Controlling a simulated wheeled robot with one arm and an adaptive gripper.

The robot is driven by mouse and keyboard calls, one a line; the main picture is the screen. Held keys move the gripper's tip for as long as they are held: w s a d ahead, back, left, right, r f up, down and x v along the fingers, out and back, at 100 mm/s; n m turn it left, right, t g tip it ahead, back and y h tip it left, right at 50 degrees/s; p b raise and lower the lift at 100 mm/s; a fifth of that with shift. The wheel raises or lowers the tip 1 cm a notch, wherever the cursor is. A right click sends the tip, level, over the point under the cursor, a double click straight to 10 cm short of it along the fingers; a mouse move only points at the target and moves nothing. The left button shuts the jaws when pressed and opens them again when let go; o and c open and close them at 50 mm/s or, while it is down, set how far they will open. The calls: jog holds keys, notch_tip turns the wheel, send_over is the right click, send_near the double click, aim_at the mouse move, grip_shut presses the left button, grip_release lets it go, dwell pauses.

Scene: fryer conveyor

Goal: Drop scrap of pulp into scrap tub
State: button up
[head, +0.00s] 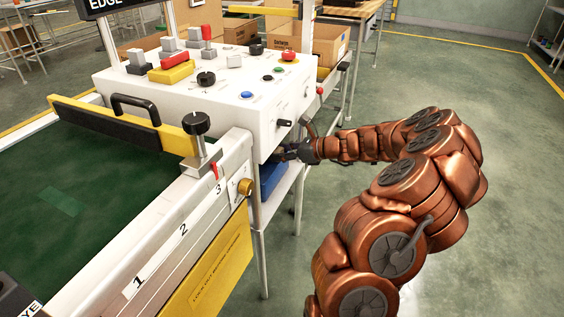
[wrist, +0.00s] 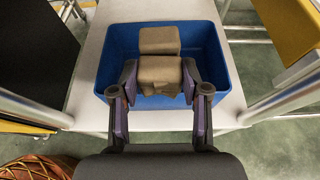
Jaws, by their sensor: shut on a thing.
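My gripper (wrist: 159,84) is shut on a brown, blocky scrap of pulp (wrist: 158,70), with one finger on each side of it. The gripper and scrap are over the open blue scrap tub (wrist: 216,62) in the wrist view. A second brown block (wrist: 159,40) shows just beyond the held one, within the tub's outline. I cannot tell how high the held scrap is above the tub floor. In the head view my gripper (head: 292,152) reaches in under the white control box, and the tub (head: 271,176) is partly hidden there. The scrap is not visible in that view.
The tub stands on a pale shelf (wrist: 88,75) between metal legs. The white control box (head: 220,85) with knobs and buttons overhangs it. The green conveyor belt (head: 60,190) lies left. Cardboard boxes (head: 325,42) stand behind. The floor at right is clear.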

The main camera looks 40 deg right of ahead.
jog(key=shift+f+b, duration=0.45)
jog(key=shift+f, duration=1)
jog(key=shift+f, duration=0.1)
jog(key=o, duration=0.8)
jog(key=shift+d+f, duration=0.1)
jog(key=shift+p+v, duration=1.8)
jog(key=shift+v, duration=4.3)
